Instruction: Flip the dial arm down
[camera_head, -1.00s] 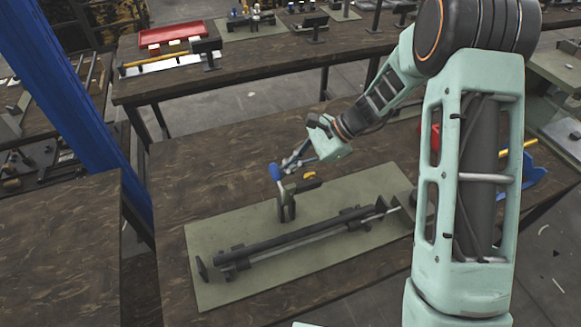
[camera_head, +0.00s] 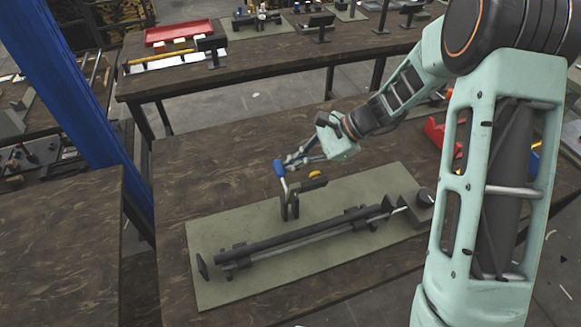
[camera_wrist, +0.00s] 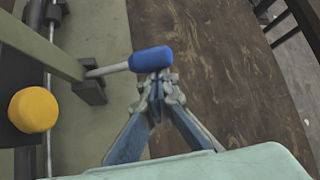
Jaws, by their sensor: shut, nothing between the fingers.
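A lever with a blue grip (camera_head: 279,169) stands up from a dark bracket (camera_head: 290,207) on the rivet press (camera_head: 300,237). I cannot tell for sure that this lever is the dial arm. In the wrist view the blue grip (camera_wrist: 151,59) lies at the end of a thin metal rod, just beyond my fingertips. My gripper (camera_head: 291,159) is shut and empty, just behind and right of the grip. In the wrist view my gripper (camera_wrist: 158,82) reaches the grip's lower edge; contact is unclear. A yellow knob (camera_wrist: 34,109) sits left of my fingers; it also shows in the head view (camera_head: 314,175).
The press lies on a green mat (camera_head: 215,284) on a dark wooden table (camera_head: 200,180). A dark box with a round top (camera_head: 426,196) stands at the mat's right end. A red object (camera_head: 434,132) is behind my arm. A blue post (camera_head: 75,90) rises at left.

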